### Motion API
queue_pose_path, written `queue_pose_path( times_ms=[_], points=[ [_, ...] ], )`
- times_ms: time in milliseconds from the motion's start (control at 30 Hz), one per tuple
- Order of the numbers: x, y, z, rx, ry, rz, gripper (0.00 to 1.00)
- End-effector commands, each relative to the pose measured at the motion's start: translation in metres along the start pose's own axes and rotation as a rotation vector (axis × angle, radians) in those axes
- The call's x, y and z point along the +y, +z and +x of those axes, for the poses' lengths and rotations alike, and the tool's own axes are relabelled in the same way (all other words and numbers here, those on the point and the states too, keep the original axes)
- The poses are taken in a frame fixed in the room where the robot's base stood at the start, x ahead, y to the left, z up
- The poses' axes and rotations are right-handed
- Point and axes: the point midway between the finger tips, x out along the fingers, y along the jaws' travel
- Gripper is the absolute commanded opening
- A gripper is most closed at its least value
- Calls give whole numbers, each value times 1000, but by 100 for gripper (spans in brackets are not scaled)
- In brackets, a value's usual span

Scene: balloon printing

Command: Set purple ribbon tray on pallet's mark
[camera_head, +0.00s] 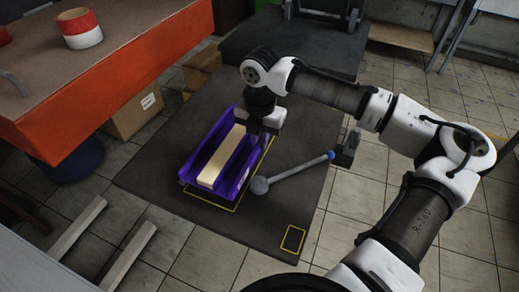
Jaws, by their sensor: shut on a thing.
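The purple ribbon tray (231,187) is a long open tray with a pale wooden-looking block (222,158) lying lengthwise in it. It is over the larger yellow outlined mark (213,204) on the dark pallet (150,178). Yellow line shows along the tray's near end and right side. I cannot tell whether the tray touches the pallet or hangs just above it. My gripper (262,134) points down at the tray's far right side and is shut on its wall; the fingertips are mostly hidden.
A grey rod with a round head and blue end (292,173) lies right of the tray. A smaller yellow mark (293,239) is at the pallet's near right. An orange-edged table (110,85) stands left, with cardboard boxes (133,113) beside the pallet.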

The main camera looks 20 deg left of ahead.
Motion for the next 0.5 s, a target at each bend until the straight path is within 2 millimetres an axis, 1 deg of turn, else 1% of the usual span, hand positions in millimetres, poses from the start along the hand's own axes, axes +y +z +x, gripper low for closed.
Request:
queue_pose_path(
  times_ms=[167, 333, 400, 500],
  points=[
    [0, 0, 14, 1, 0, 0, 0],
    [0, 0, 39, 1, 0, -1, 0],
    [0, 0, 45, 0, 0, -1, 0],
    [0, 0, 48, 0, 1, -1, 0]
  ],
)
